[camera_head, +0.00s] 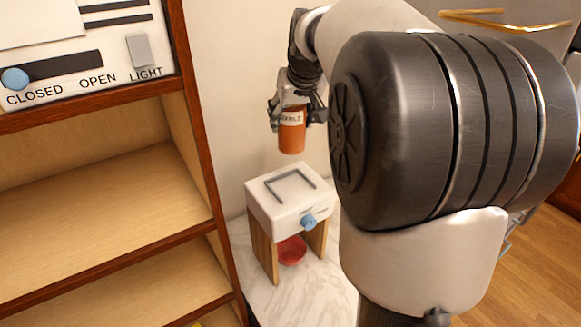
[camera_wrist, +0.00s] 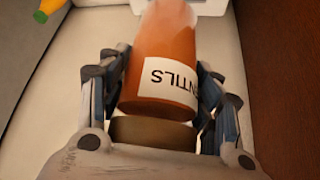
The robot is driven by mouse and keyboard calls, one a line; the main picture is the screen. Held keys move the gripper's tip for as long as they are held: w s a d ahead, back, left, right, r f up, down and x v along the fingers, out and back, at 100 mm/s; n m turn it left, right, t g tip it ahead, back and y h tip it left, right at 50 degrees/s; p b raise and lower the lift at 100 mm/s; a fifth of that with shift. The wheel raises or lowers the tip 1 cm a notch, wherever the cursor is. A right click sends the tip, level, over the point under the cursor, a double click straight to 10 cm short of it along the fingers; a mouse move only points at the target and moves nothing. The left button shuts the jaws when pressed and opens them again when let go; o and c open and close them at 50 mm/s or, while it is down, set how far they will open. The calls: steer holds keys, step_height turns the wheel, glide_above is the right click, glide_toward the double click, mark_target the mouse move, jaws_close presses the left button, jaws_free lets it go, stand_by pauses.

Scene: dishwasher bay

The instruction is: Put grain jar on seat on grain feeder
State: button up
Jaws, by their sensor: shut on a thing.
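The grain jar (camera_head: 291,137) is orange with a white label, partly readable as lentils. It also shows in the wrist view (camera_wrist: 165,55), with a dark brown end towards my wrist. My gripper (camera_head: 293,110) is shut on the jar and holds it upright in the air; its fingers (camera_wrist: 168,95) lie on both sides of it. The grain feeder (camera_head: 265,213) is a white box on wooden legs, below the jar with a clear gap. Its seat (camera_head: 289,184) is a dark grey bracket on top. A blue knob (camera_head: 309,221) is on its front.
A red bowl (camera_head: 291,251) stands under the feeder on the marble counter (camera_head: 300,295). A wooden shelf unit (camera_head: 100,215) with a switch panel (camera_head: 90,55) stands at left. An orange and green object (camera_wrist: 46,10) shows at the wrist view's top left.

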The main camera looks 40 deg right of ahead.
mark_target(296, 152)
step_height(296, 152, down, 13)
steer(key=shift+w+f+b, duration=0.1)
steer(key=shift+w+b, duration=0.05)
steer(key=shift+b, duration=0.5)
steer(key=shift+f, duration=0.2)
steer(key=o, duration=1.5)
steer(key=shift+r, duration=0.1)
steer(key=shift+r, duration=0.3)
steer(key=v, duration=1.1)
steer(key=shift+s+a+r, duration=0.15)
steer(key=shift+s+r, duration=0.1)
steer(key=shift+s, duration=0.15)
